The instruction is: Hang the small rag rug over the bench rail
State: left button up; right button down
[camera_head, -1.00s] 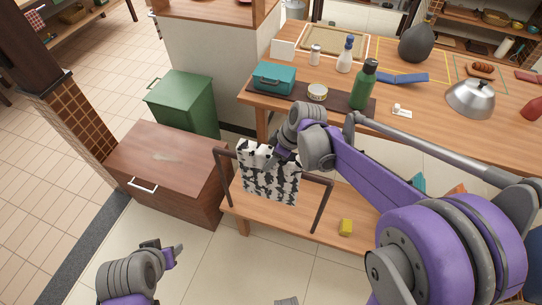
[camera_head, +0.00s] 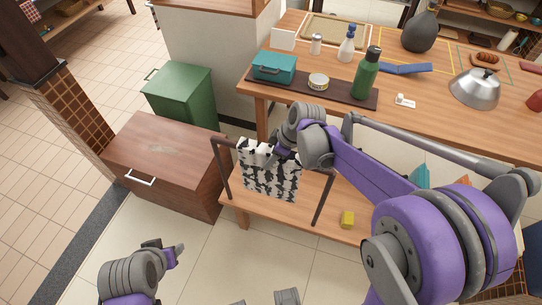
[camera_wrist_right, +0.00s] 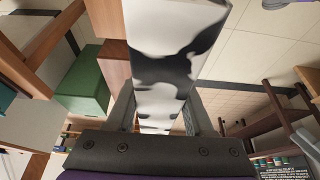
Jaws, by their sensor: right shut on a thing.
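The small rag rug (camera_head: 270,178), white with black patches, hangs upright at the bench rail (camera_head: 318,171) in the head view. It covers the rail's middle, its top edge a little above the rail line; I cannot tell whether it is draped over or only in front. My right gripper (camera_head: 272,158) is shut on the rug's upper part, its fingertips partly hidden by the wrist. In the right wrist view the rug (camera_wrist_right: 168,55) runs between the two fingers. My left gripper (camera_head: 166,252) is empty at the lower left, away from the rug; its jaw gap is unclear.
The wooden bench seat (camera_head: 240,207) holds a yellow block (camera_head: 347,219). A brown drawer cabinet (camera_head: 165,160) stands left of the bench, with a green bin (camera_head: 180,95) behind. The wooden table (camera_head: 430,115) behind carries a teal box (camera_head: 274,67) and green bottle (camera_head: 367,75).

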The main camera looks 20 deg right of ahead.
jog(key=shift+c, duration=1)
grip_release()
jog(key=shift+r, duration=0.1)
jog(key=p+v, duration=0.1)
jog(key=v, duration=0.9)
jog(key=shift+s+d+r, duration=0.1)
jog(key=shift+d+r, duration=0.05)
jog(key=shift+r, duration=0.15)
jog(key=s+d+f+m+t+h+p, duration=0.1)
jog(key=s+f+m+t+h, duration=0.1)
jog(key=s+m, duration=0.9)
jog(key=s+f+h, duration=0.1)
jog(key=s+f, duration=0.1)
jog(key=s, duration=0.5)
jog(key=shift+t+h+p, duration=0.3)
jog(key=shift+t+h, duration=0.1)
